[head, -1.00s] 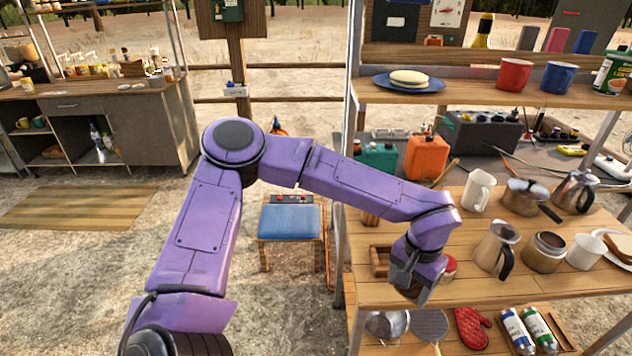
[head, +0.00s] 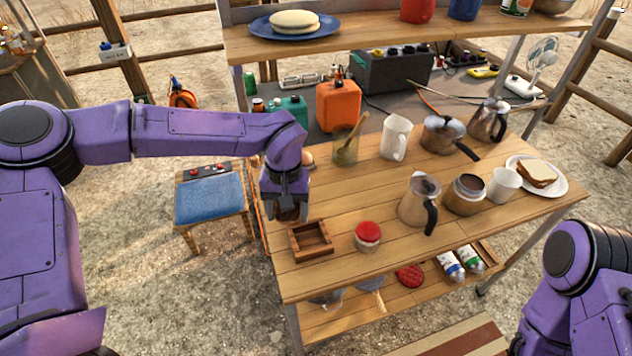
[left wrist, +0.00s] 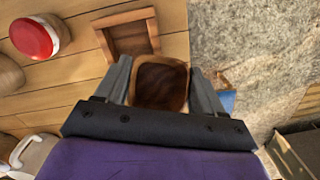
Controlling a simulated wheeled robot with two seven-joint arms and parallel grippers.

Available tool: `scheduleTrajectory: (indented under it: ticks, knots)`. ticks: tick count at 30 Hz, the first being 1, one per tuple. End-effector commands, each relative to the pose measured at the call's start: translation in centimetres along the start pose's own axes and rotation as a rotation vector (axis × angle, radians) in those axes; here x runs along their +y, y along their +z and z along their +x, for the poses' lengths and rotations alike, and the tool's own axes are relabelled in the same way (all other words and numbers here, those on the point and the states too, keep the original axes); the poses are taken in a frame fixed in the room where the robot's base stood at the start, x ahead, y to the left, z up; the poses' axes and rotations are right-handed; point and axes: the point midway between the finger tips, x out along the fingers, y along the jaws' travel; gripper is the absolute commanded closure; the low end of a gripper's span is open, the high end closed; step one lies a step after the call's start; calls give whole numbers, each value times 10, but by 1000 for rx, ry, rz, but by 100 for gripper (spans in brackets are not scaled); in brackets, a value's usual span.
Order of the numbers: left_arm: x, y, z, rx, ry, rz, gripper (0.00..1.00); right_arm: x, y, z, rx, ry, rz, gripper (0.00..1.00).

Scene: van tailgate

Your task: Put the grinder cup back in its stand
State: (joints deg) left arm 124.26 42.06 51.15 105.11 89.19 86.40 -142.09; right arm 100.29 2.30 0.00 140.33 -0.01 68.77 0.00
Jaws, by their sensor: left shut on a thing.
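The grinder cup (head: 290,213) is a dark brown wooden, squarish cup. My left gripper (head: 287,207) is shut on it, near the table's left edge, just behind and left of the stand in the head view. In the left wrist view the cup (left wrist: 160,85) sits between the two fingers (left wrist: 160,88), its open top facing the camera. The stand (head: 312,241) is a low square wooden frame, empty, on the table; it also shows in the left wrist view (left wrist: 128,36), apart from the cup. My right arm shows at lower right, its gripper out of view.
A red-lidded jar (head: 368,236) stands right of the stand. An upper shelf (head: 370,43) hangs behind.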

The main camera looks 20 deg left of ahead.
Motion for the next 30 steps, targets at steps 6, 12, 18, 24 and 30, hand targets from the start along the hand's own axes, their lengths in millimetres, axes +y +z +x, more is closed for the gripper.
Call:
scheduleTrajectory:
  ticks: [6, 12, 18, 24, 30]
  knots:
    - [17, 4, -6, -186, 127, -724, 68, 1, -1, -3, -1, 1, 0, 57]
    - [35, -5, -13, -315, 339, -1323, 68, 1, -1, -5, -3, 1, -1, 57]
    - [47, -14, -19, -352, 532, -1704, 68, 1, -2, -6, -1, 1, -1, 57]
    - [51, -17, -21, -354, 607, -1831, 68, 1, -2, -6, -1, 0, 0, 57]
    - [51, -18, -15, -355, 609, -1840, 68, 0, 1, 0, -1, 1, 0, 57]
